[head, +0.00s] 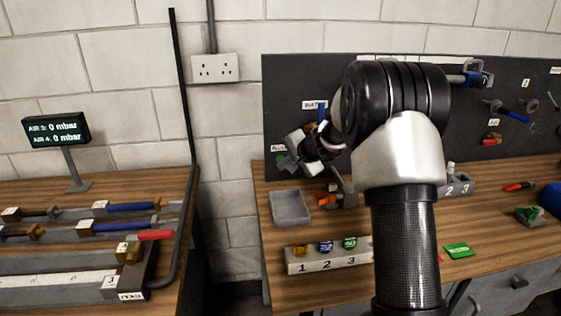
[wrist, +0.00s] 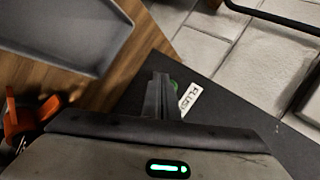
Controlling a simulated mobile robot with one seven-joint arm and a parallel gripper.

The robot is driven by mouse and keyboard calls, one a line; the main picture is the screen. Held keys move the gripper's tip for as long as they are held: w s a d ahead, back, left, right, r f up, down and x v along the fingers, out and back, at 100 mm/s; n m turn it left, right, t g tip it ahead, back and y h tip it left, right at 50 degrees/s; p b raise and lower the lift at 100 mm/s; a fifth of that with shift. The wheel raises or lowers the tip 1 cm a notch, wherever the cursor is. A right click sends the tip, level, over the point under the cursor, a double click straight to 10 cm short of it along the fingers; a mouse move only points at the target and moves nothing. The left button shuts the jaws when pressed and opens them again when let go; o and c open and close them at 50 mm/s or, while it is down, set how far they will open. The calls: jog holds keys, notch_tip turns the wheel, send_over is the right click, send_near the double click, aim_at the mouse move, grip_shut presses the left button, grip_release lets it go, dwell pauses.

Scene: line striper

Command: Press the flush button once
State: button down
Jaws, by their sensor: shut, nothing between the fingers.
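A white label reading FLUSH (wrist: 190,99) is on the dark panel in the wrist view. A small green part, apparently the flush button (wrist: 174,85), shows beside it, mostly hidden behind my fingers. My gripper (wrist: 158,92) is shut and empty, its fingers pointing towards the panel and overlapping the green part. I cannot tell whether they touch it. In the head view my gripper (head: 285,163) is at the panel's left edge, just below the label (head: 278,148).
A grey tray (head: 290,207) lies on the right bench below my gripper, with an orange item (head: 327,196) beside it. A numbered block (head: 305,264) stands in front. A display (head: 56,130) on the left bench reads 0 mbar. A gap separates the benches.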

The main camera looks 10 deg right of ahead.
jog(key=shift+w, duration=0.1)
jog(key=shift+w, duration=0.3)
jog(key=shift+w+p, duration=0.3)
jog(key=shift+w, duration=0.15)
dwell(0.7)
dwell(0.4)
jog(key=shift+s+b, duration=0.85)
jog(key=shift+b, duration=0.05)
jog(key=shift+s+f+b, duration=0.2)
jog(key=shift+s+b, duration=0.35)
jog(key=shift+b, duration=0.2)
jog(key=s+b, duration=0.2)
jog(key=s, duration=0.1)
jog(key=shift+s+r+b, duration=0.15)
jog(key=shift+s+b, duration=0.15)
jog(key=shift+s, duration=0.15)
